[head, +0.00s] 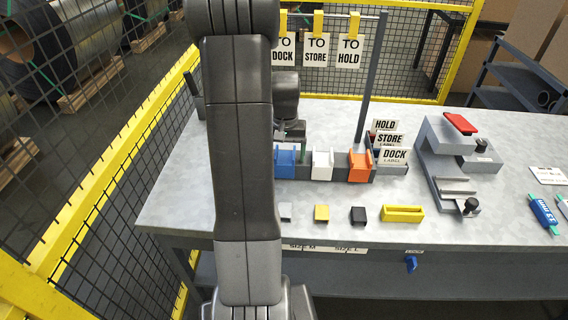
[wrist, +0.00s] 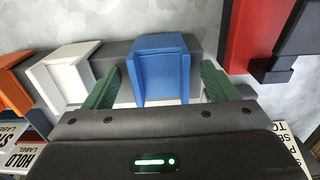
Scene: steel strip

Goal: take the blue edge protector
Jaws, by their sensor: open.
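The blue edge protector (head: 285,160) sits at the left end of a dark holder on the bench, beside a white one (head: 321,164) and an orange one (head: 360,165). In the wrist view the blue edge protector (wrist: 158,55) stands between the two green fingers of my gripper (wrist: 161,74). The fingers are open, one on each side, with visible gaps between them and the blue piece. In the head view my arm hides most of the gripper (head: 291,131), which is at the holder just behind the blue piece.
Dock, store and hold label cards (head: 394,156) stand right of the orange piece. A grey clamp fixture (head: 455,160) with a red pad is farther right. Small blocks and a yellow tray (head: 403,214) lie along the front edge. A red and dark object (wrist: 265,40) is close beside the right finger.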

